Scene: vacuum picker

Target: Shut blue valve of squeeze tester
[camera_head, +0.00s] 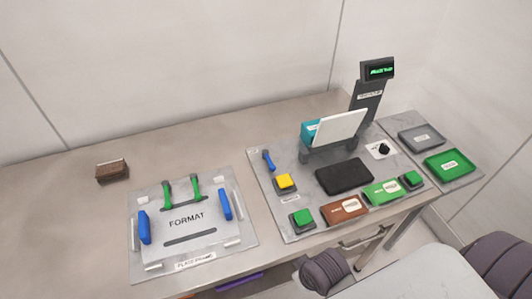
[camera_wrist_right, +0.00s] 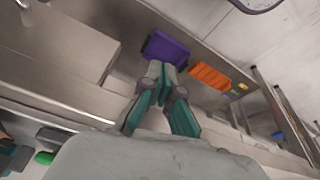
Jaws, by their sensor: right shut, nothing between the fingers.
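The squeeze tester's grey panel (camera_head: 263,203) lies on the bench in the head view. A small blue valve lever (camera_head: 268,160) stands near the panel's upper left corner, behind a yellow button (camera_head: 285,182). Its handle leans slightly to the upper left; I cannot tell from its pose whether it is open or shut. My right gripper (camera_wrist_right: 160,74) shows in the right wrist view with its teal fingers together and empty, below bench level and away from the valve. My left gripper is not in view. The valve does not show in the wrist view.
A FORMAT plate (camera_head: 187,232) with blue and green handles lies left of the panel. A display post (camera_head: 368,98), a white flap (camera_head: 340,127) and a black pad (camera_head: 344,177) are on the right. Purple (camera_wrist_right: 166,49) and orange (camera_wrist_right: 210,77) bins show near my right gripper.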

